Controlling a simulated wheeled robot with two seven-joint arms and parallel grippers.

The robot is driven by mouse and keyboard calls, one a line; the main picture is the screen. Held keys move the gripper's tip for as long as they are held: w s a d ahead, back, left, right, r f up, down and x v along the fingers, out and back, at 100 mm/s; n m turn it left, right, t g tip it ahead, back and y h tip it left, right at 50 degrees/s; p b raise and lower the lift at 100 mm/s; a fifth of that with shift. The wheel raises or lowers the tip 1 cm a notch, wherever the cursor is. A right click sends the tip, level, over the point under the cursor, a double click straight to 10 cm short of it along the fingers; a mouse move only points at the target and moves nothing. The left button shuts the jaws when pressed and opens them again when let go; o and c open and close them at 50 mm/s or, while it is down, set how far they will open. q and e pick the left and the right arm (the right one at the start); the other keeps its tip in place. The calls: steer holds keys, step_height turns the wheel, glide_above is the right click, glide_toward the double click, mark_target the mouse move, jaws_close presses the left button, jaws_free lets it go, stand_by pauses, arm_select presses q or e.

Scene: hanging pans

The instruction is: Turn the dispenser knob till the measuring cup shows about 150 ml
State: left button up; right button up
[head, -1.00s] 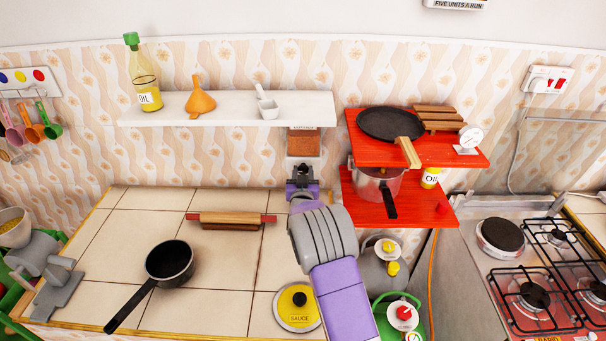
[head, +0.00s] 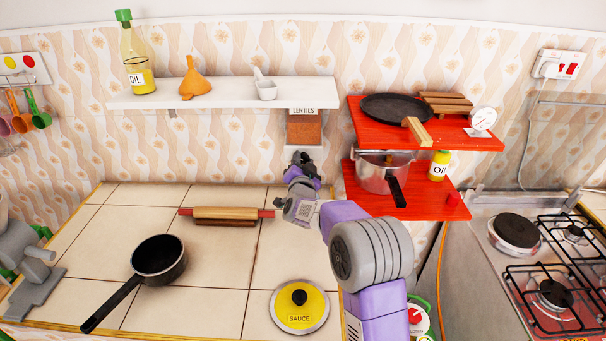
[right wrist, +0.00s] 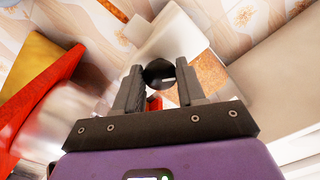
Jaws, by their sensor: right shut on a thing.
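The lentil dispenser (head: 304,128), with a brown-orange window and a label, hangs under the white shelf. In the right wrist view its white body (right wrist: 172,38) and window (right wrist: 183,80) show behind the jaws. My right gripper (head: 303,158) is at the dispenser's lower front. In the wrist view this gripper (right wrist: 158,76) is shut on the dark round knob (right wrist: 158,72), one finger on each side. I cannot make out a measuring cup or any level marks; the arm and gripper cover the area below the dispenser. My left gripper is not in view.
The white shelf (head: 220,97) holds an oil bottle, a funnel and a mortar. Red shelves (head: 432,204) with pans stand close on the right. A rolling pin (head: 226,213), a black pan (head: 158,258) and a sauce lid (head: 299,306) lie on the tiled counter.

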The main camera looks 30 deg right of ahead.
steer(key=m+b, duration=0.4)
steer(key=shift+f+m+b, duration=0.15)
steer(key=shift+m+b, duration=0.15)
steer(key=shift+b, duration=0.05)
steer(key=shift+r+m+b, duration=0.2)
steer(key=shift+m+b, duration=1.4)
steer(key=shift+m, duration=0.4)
steer(key=o, duration=1.1)
steer(key=shift+c, duration=0.2)
steer(key=shift+a, duration=0.1)
steer(key=v, duration=0.7)
steer(key=shift+s, duration=0.25)
steer(key=shift+r+p, duration=0.15)
steer(key=shift+p, duration=0.15)
